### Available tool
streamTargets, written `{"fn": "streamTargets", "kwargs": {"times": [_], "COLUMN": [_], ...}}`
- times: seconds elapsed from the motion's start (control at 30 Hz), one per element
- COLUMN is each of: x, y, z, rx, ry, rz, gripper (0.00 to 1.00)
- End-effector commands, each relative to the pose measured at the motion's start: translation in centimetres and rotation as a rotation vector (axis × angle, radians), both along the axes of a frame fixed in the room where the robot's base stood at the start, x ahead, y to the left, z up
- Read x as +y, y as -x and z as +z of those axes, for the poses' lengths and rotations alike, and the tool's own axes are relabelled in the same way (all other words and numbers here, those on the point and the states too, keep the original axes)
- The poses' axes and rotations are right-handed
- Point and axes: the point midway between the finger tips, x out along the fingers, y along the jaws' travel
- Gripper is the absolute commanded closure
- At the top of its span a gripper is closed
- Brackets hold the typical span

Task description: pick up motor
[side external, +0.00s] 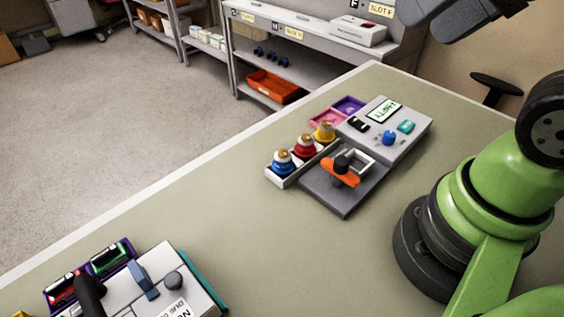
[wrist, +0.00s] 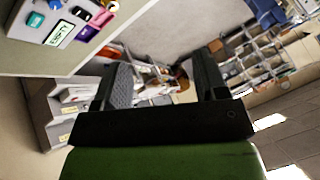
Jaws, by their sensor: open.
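No part is clearly marked as the motor. An orange piece (side external: 341,177) with a black cylinder (side external: 342,163) on it sits on the dark grey plate (side external: 318,188) of the pump in the side external view; it may be the motor, but I cannot tell. The pump's light grey body (side external: 412,133) has a screen reading "EMPTY" and also shows at the upper left of the wrist view (wrist: 33,31). My gripper (wrist: 163,78) is open in the wrist view, with nothing between its fingers. It points past the table, away from the pump.
A tray with blue (side external: 283,161), red (side external: 304,146) and yellow (side external: 324,131) domed parts stands beside the pump, near pink and purple bins (side external: 348,105). A second pump (side external: 160,280) stands at lower left. The table (side external: 220,210) between is clear. Shelving (side external: 285,50) stands behind.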

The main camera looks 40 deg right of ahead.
Motion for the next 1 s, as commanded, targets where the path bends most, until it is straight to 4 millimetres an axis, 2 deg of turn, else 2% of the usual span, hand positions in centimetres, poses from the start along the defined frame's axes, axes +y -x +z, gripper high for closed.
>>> {"fn": "streamTargets", "kwargs": {"times": [0.2,0.33,0.47,0.57,0.67,0.8,1.0], "x": [0.0,0.1,0.3,0.6,1.2,2.2,3.6], "y": [-0.1,-1.0,-3.7,-6.4,-9.0,-12.4,-15.4], "z": [0.0,-0.1,-0.7,-1.8,-3.7,-7.3,-13.5], "rx": [0.002,0.040,0.130,0.217,0.301,0.414,0.550], "ry": [0.000,0.003,0.018,0.034,0.056,0.094,0.150], "rz": [0.000,0.002,0.006,0.009,0.013,0.021,0.032], "gripper": [0.34,0.34,0.34,0.34,0.34,0.34,0.34]}}
